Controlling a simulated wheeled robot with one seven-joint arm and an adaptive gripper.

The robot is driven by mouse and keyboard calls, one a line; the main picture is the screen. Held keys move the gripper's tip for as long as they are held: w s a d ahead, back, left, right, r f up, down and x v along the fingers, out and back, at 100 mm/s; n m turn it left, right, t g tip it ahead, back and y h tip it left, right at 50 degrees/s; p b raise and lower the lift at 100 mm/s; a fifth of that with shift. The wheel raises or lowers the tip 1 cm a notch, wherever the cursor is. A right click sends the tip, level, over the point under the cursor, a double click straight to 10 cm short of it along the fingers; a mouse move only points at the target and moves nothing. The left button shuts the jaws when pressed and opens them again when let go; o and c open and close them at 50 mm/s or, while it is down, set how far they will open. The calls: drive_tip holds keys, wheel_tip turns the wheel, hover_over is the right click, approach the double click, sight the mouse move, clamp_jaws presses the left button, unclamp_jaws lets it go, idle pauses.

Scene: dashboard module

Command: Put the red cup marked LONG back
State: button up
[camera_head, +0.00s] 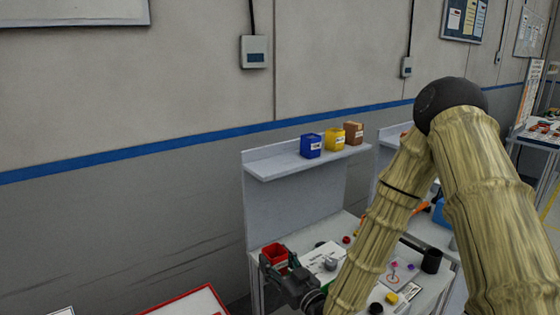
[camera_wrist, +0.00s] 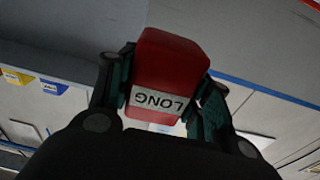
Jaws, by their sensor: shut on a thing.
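The red cup (camera_wrist: 168,65) with a white LONG label (camera_wrist: 158,102) is held between the two fingers of my gripper (camera_wrist: 165,85). In the wrist view the label reads upside down. In the head view the red cup (camera_head: 273,253) shows at the tip of my gripper (camera_head: 277,264), over the left end of the bench. Whether the cup touches the bench top cannot be told. A grey shelf (camera_head: 268,171) above the bench bears a blue cup (camera_head: 311,146), a yellow cup (camera_head: 335,139) and a brown box (camera_head: 353,133). The shelf's left part is bare.
The bench top (camera_head: 345,224) holds a white sheet (camera_head: 318,265), a small red part (camera_head: 346,240), a yellow part (camera_head: 392,298) and a dark cylinder (camera_head: 432,261). A red-edged board (camera_head: 195,303) lies at the lower left. The wall stands close behind the shelf.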

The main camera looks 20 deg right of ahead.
drive_tip(key=w+d+r+b, duration=0.1)
drive_tip(key=w+d+r, duration=0.3)
drive_tip(key=r, duration=0.5)
drive_tip(key=w+d+r+b, duration=0.25)
drive_tip(key=d+r, duration=0.35)
drive_tip(key=r, duration=0.3)
drive_tip(key=w+d+r+b, duration=0.1)
drive_tip(key=w+d+r, duration=0.2)
drive_tip(key=d+r, duration=0.45)
drive_tip(key=shift+n+y, duration=0.3)
drive_tip(key=shift+y, duration=0.1)
drive_tip(key=a+p+x, duration=0.1)
drive_tip(key=x, duration=0.4)
drive_tip(key=p+x, duration=0.2)
drive_tip(key=x, duration=0.3)
drive_tip(key=s+a+p+x, duration=0.1)
drive_tip(key=p+x, duration=0.1)
drive_tip(key=x, duration=0.4)
drive_tip(key=shift+w+a+f, duration=0.15)
drive_tip(key=shift+a+f, duration=0.2)
drive_tip(key=shift+f, duration=0.05)
drive_tip(key=shift+w+a+f, duration=0.1)
drive_tip(key=shift+w+f, duration=0.05)
drive_tip(key=shift+w, duration=0.05)
wheel_tip(320, 180, down, 3)
drive_tip(key=shift+f+p, duration=0.2)
drive_tip(key=shift+p, duration=0.7)
drive_tip(key=shift+f, duration=0.1)
drive_tip(key=o, duration=1.4)
drive_tip(key=shift+o, duration=0.2)
